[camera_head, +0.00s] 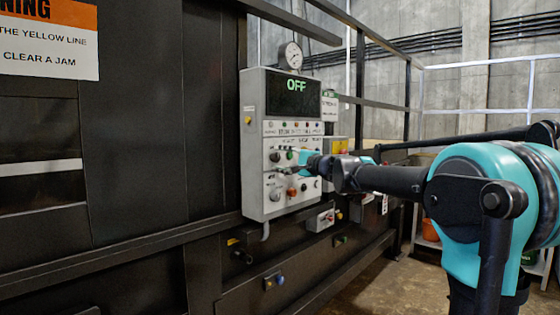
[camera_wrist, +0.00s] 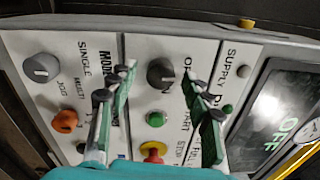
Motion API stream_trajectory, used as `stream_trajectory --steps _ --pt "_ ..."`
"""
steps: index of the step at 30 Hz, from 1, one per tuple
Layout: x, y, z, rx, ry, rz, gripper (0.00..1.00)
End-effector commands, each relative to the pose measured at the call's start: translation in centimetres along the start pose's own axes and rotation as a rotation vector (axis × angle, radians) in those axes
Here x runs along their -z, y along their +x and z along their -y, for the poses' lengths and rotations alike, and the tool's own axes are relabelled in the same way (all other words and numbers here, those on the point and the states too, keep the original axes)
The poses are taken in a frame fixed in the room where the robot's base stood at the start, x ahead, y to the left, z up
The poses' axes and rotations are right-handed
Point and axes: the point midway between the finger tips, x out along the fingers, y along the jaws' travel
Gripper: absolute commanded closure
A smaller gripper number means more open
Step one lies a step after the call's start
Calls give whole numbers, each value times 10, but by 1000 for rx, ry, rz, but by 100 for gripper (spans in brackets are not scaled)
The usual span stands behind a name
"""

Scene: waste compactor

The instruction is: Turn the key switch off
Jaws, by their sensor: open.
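The grey control panel (camera_head: 252,180) stands on the machine's side, and its dark display (camera_head: 293,95) reads OFF. The wrist view shows the panel turned sideways. A dark round switch (camera_wrist: 160,73) sits beside lettering that starts with "O", partly covered by a finger; I cannot make out a key or its angle. In the head view this dark switch (camera_head: 275,157) is at the panel's middle left. My gripper (camera_head: 288,170) is in front of the panel. In the wrist view my gripper (camera_wrist: 155,93) is open, its fingers on either side of the dark switch, with nothing visibly held.
Nearby are a green button (camera_wrist: 156,118), a red button with yellow (camera_wrist: 153,152), a grey knob (camera_wrist: 40,67) and an orange knob (camera_wrist: 65,121). A pressure gauge (camera_head: 291,55) stands above the panel. A rail (camera_head: 380,46) runs behind it.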

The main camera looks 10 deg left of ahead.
Motion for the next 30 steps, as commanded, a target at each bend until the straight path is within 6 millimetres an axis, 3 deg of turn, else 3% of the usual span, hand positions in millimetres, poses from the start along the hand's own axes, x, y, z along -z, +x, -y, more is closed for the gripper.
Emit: stream_trajectory --steps 18,30 --pt "1 -105 0 0 0 -2 50" --pt "0 -117 0 0 0 0 50"
